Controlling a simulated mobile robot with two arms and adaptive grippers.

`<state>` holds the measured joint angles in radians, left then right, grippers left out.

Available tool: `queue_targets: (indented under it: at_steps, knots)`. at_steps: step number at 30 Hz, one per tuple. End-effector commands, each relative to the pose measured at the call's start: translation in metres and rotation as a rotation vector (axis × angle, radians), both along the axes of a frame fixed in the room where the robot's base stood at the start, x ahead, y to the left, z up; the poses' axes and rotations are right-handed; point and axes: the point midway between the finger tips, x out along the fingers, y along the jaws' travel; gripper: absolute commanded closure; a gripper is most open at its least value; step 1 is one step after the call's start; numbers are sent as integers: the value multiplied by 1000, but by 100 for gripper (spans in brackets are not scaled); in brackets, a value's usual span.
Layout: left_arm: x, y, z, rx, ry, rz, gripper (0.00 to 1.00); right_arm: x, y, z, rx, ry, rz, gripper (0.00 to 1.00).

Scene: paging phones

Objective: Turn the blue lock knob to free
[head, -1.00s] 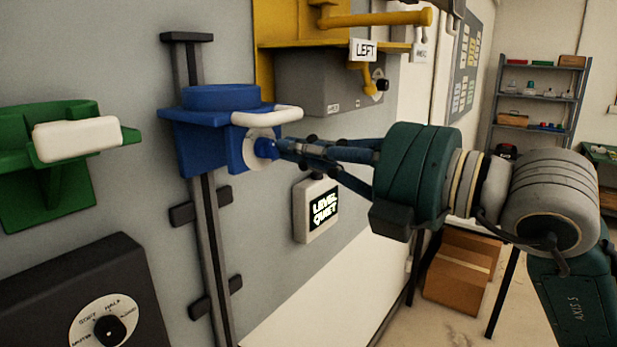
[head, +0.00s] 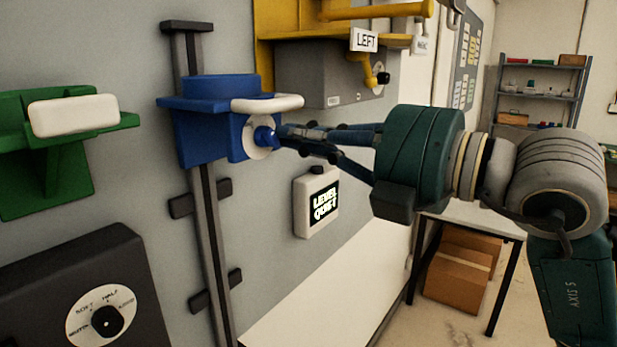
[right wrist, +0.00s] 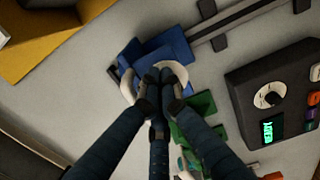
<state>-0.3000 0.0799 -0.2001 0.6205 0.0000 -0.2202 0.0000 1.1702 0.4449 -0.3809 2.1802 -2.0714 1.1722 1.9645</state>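The blue lock knob (head: 264,137) sits on a round white plate on the front of the blue bracket (head: 195,139), which rides on a dark vertical rail. My right gripper (head: 281,136) reaches in from the right with its fingertips closed around the knob. In the right wrist view, the fingers of my right gripper (right wrist: 163,78) come together at the blue bracket (right wrist: 130,58) and hide most of the knob. I cannot read any mark showing the knob's setting. My left gripper is not in view.
A white handle (head: 268,103) curves just above the knob. A green bracket (head: 50,175) is at left, with a dark dial box (head: 75,285) below. A yellow bracket (head: 290,25) is above right. A small display (head: 316,203) hangs below my right fingers.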

Motion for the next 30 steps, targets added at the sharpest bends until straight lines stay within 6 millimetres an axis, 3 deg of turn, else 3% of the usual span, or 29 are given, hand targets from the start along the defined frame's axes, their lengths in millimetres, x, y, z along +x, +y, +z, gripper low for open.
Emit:
queue_targets:
  at_steps: [12,24,30]
  knots:
    - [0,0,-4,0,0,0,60,4,-6,-1,-1,-1,3,100]
    - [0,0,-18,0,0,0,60,-22,-44,-1,0,0,-1,100]
    - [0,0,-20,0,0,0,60,-29,-53,0,0,0,1,100]
